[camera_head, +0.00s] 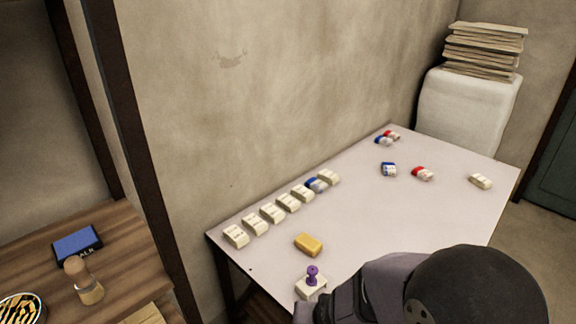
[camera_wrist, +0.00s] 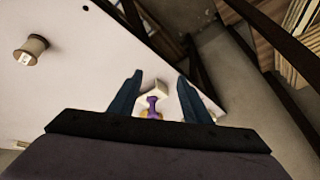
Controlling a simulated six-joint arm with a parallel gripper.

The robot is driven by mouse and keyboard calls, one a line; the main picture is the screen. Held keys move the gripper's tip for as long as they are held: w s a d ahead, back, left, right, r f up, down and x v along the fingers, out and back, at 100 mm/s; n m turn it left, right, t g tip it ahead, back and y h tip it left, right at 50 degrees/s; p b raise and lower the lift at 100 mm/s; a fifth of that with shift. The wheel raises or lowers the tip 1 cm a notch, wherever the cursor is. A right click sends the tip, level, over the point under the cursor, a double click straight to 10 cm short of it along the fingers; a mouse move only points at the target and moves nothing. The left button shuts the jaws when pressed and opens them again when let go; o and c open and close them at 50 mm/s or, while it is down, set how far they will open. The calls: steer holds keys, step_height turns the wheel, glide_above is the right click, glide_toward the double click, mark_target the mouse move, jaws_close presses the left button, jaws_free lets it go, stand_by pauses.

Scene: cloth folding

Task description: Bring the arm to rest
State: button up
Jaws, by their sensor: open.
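My gripper (camera_wrist: 160,78) is open in the wrist view, its two dark fingers spread apart. A purple-knobbed item (camera_wrist: 152,103) and part of a white block show between and beyond the fingers; nothing is visibly clamped. In the head view, a purple knob (camera_head: 313,275) stands on a white block (camera_head: 311,290) near the table's front edge. My dark arm fills the lower right there, just right of that block, and the fingers cannot be made out.
The pale table (camera_head: 400,215) carries a row of white blocks (camera_head: 273,212) along the wall, a yellow block (camera_head: 309,244) and several small red, blue and white items. A wooden side table (camera_head: 110,285) is at left. A beige spool-shaped thing (camera_wrist: 32,48) is in the wrist view.

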steer(key=s+d+r+g+p, duration=0.2)
steer(key=s+d+r, duration=0.2)
steer(key=s, duration=0.2)
steer(key=s+d+r+n+g+h+p, duration=0.1)
steer(key=s+d+r+g+p, duration=0.1)
steer(key=s+d+r+g, duration=0.1)
steer(key=s+d+r, duration=0.1)
steer(key=s+r, duration=0.1)
steer(key=s, duration=0.1)
steer(key=shift+s+d, duration=0.15)
steer(key=shift+d, duration=0.1)
